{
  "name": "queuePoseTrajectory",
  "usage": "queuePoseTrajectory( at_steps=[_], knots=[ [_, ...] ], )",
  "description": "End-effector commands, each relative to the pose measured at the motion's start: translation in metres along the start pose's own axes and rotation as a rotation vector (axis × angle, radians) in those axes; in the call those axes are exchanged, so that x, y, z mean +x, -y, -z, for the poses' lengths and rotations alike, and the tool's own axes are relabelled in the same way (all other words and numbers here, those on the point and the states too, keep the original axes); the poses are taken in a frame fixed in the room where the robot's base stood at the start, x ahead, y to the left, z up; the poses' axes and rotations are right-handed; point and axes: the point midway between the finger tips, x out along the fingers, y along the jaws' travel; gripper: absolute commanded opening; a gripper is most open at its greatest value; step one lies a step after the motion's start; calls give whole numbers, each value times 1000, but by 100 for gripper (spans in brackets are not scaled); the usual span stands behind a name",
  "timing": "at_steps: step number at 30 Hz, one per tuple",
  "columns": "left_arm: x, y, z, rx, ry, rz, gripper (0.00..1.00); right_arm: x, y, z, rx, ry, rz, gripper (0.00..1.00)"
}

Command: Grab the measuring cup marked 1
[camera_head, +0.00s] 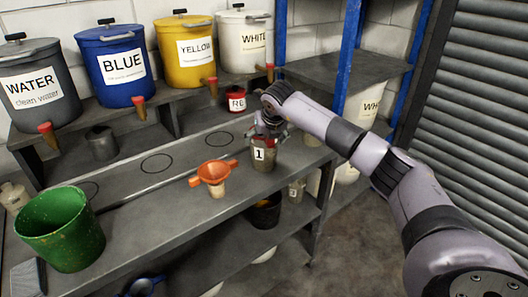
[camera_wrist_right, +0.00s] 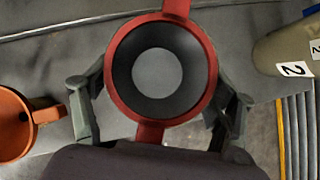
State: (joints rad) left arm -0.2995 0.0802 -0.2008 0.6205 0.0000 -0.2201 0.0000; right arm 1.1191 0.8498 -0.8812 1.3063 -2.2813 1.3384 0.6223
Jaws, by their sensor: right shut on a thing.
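The measuring cup marked 1 (camera_head: 264,163) is grey-brown with a white label. It is upright at the right end of the bench in the head view. My right gripper (camera_head: 268,128) is over its top, coming in from the right. My left gripper is not in view.
An orange funnel (camera_head: 214,172) stands left of the cup, and a green bucket (camera_head: 60,230) at the front left. WATER, BLUE, YELLOW and WHITE buckets line the raised back shelf. A cup marked 2 (camera_wrist_right: 290,50) is at the right in the wrist view. A blue post (camera_head: 281,35) rises behind.

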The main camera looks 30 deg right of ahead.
Motion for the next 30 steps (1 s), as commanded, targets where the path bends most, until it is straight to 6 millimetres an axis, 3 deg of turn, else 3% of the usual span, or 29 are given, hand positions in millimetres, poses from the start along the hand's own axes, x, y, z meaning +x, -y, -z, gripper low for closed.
queuePoseTrajectory(
  at_steps=[12, 23, 30],
  knots=[
    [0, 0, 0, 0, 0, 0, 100, 0, 0, 0, 0, 1, 0, 37],
    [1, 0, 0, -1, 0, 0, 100, -4, 0, -4, 1, 3, -1, 36],
    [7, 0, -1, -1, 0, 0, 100, -30, -1, -21, 2, 7, -2, 36]
  ],
)
